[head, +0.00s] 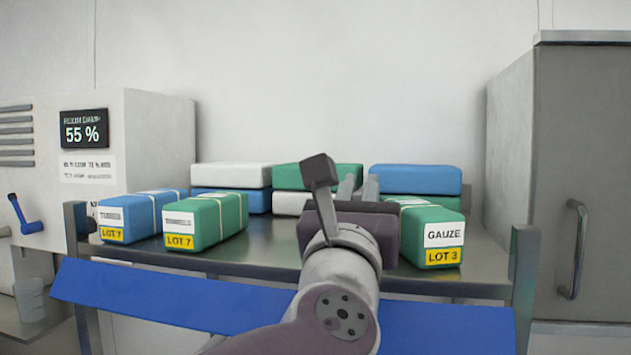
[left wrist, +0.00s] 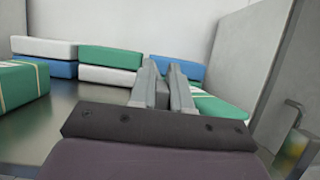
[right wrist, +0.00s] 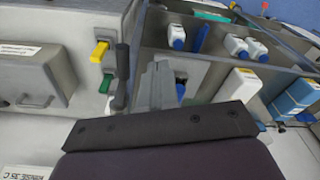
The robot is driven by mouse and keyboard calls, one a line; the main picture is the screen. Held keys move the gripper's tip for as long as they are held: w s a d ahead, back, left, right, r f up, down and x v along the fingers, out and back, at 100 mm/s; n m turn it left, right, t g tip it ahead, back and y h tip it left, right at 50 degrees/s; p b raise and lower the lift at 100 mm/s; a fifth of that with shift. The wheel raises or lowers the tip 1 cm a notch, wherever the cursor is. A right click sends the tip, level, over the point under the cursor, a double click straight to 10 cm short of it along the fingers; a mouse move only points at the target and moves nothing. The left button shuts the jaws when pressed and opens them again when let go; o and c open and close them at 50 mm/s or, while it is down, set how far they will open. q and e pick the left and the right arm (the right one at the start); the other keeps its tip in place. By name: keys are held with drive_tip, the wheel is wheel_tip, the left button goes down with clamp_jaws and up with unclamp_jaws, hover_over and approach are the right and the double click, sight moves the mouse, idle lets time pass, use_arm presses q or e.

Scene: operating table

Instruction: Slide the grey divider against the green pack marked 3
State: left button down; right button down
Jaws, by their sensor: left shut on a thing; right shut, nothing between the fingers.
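The green pack marked LOT 3 (head: 430,232), labelled GAUZE, stands at the right end of the shelf. It also shows in the left wrist view (left wrist: 222,112), right of my fingers. My left gripper (head: 357,187) reaches over the shelf just left of this pack. In the left wrist view my left gripper (left wrist: 163,85) is shut on the grey divider (left wrist: 162,94), of which only a small part shows between the fingers. In the head view my gripper and wrist hide the divider. Whether it touches the pack cannot be told. My right gripper (right wrist: 160,88) is shut and empty.
Green (head: 205,222) and blue (head: 140,215) packs marked LOT 7 stand at the left. White, green and blue packs (head: 415,179) are stacked behind. Bare shelf (head: 265,245) lies between the LOT 7 packs and my wrist. The right wrist view shows a compartmented bin (right wrist: 215,60) with bottles.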

use_arm(q)
drive_tip(key=shift+s+d, duration=0.1)
drive_tip(key=shift+d, duration=0.4)
drive_tip(key=shift+a, duration=0.1)
drive_tip(key=shift+f, duration=0.1)
drive_tip(key=c, duration=1.2)
unclamp_jaws()
drive_tip(key=shift+o, duration=0.2)
drive_tip(key=b+v, duration=0.6)
drive_tip(key=v, duration=0.6)
drive_tip(key=shift+s+b, duration=0.2)
drive_tip(key=shift+b, duration=0.15)
drive_tip(key=shift+a+f, duration=0.1)
drive_tip(key=shift+f, duration=0.05)
